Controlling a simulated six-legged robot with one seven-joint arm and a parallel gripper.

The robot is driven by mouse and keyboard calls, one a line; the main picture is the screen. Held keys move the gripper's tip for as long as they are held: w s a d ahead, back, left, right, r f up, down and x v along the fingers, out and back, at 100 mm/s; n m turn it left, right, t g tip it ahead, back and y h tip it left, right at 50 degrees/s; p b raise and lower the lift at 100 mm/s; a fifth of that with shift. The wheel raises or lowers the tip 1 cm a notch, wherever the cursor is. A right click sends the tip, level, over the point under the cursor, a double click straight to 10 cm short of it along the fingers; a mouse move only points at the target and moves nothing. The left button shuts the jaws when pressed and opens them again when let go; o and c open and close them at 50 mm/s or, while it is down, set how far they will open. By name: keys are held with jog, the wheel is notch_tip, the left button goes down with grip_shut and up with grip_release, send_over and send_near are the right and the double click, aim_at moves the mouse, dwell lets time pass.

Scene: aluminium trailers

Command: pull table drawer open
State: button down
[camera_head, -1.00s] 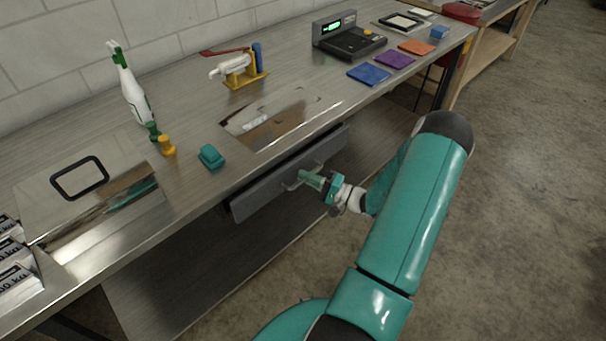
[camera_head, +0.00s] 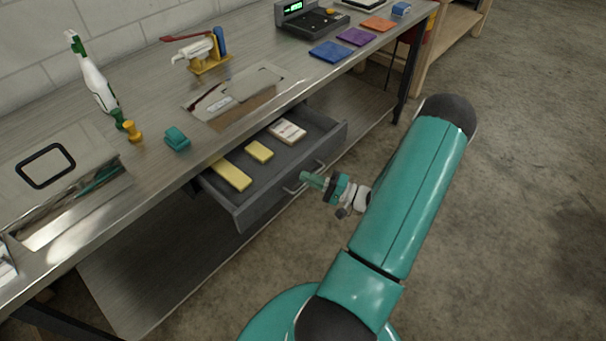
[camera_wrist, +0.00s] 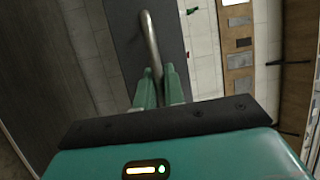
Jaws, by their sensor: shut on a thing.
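The grey table drawer (camera_head: 262,200) is pulled out from under the metal-topped table (camera_head: 160,175), and its inside shows. Its bar handle (camera_head: 303,178) is on the middle of the front panel. My gripper (camera_head: 308,180) is at the handle, in front of the drawer. In the wrist view my gripper's green fingers (camera_wrist: 159,92) are shut on the metal handle (camera_wrist: 150,42), with the drawer's dark front (camera_wrist: 128,40) behind it. The part of the handle between the fingers is hidden.
Yellow blocks (camera_head: 231,175) and a white box (camera_head: 287,131) lie in the drawer. On the tabletop stand a spray bottle (camera_head: 95,85), a teal item (camera_head: 177,139), a yellow stand (camera_head: 208,62) and a scale (camera_head: 310,20). The floor (camera_head: 500,220) to the right is clear.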

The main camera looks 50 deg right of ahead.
jog(key=shift+s+d, duration=0.1)
jog(key=shift+s, duration=2.6)
jog(key=c, duration=1.8)
grip_release()
jog(key=shift+s, duration=0.15)
jog(key=v, duration=1.3)
jog(key=shift+s+d+f, duration=0.1)
jog(key=shift+s+d, duration=0.05)
jog(key=shift+s, duration=0.1)
